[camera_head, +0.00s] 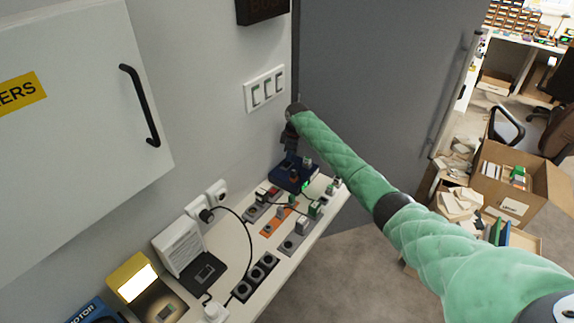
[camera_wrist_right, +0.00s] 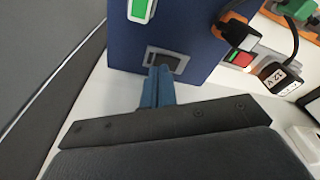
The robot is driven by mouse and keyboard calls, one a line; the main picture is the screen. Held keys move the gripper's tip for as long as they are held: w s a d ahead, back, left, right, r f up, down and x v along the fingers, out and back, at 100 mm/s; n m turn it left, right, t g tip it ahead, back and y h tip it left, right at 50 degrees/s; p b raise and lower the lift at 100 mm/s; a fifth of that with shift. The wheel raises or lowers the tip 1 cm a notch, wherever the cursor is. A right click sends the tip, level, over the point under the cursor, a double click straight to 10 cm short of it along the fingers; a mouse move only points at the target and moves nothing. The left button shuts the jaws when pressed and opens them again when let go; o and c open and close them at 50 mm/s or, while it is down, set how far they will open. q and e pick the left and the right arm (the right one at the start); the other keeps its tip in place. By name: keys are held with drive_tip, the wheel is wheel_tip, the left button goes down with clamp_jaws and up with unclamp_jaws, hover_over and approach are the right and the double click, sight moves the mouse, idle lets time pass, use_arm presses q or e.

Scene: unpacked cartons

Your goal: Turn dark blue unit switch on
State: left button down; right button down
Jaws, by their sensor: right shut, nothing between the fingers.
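The dark blue unit (camera_head: 284,180) sits at the far end of the white bench, near the wall. In the right wrist view the dark blue unit (camera_wrist_right: 195,30) fills the top middle, with a grey-framed dark switch (camera_wrist_right: 168,60) on its face and a green panel (camera_wrist_right: 141,9) above. My right gripper (camera_head: 291,150) is beside the unit at the end of the green-sleeved arm. Its blue fingers (camera_wrist_right: 160,70) are shut and empty, with the tips at the lower edge of the switch; contact cannot be told. They hide part of the switch. My left gripper is not in view.
The bench (camera_head: 262,300) holds socket strips (camera_head: 255,278), plugs, cables and a yellow unit (camera_head: 133,278). A wall switch panel (camera_head: 264,90) is above, and a grey door (camera_head: 375,80) stands right of the bench. Cartons (camera_head: 513,180) are on the floor.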

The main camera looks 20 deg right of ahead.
drive_tip(key=shift+f, duration=0.55)
idle(0.4)
drive_tip(key=shift+r+p, duration=2.4)
drive_tip(key=shift+r, duration=1.1)
